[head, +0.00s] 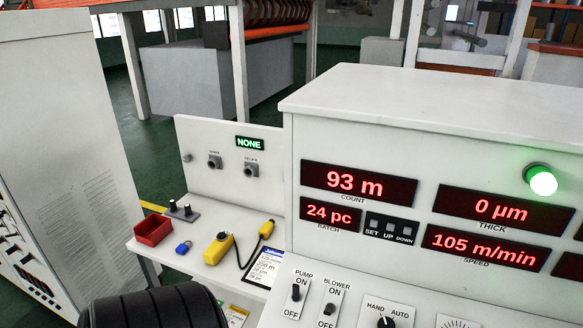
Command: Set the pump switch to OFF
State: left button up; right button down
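The pump switch (296,292) is a small black toggle on the sloping lower panel of the white machine, low in the middle of the head view. ON is printed above it and OFF below it. Its lever appears tipped up toward ON. The similar blower switch (329,309) is just to its right, and its lever appears tipped down toward OFF. Neither of my grippers is in the head view, and nothing covers the pump switch.
A HAND/AUTO knob (386,322) sits right of the blower switch. Red displays and a lit green lamp (542,181) are above. On the shelf at left are a red bin (153,230), a blue padlock (183,247) and a yellow handheld device (218,248) with a cord.

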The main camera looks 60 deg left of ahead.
aim_at(296, 288)
jog(key=j+u, duration=0.15)
jog(key=u, duration=1.5)
jog(key=i+l, duration=0.05)
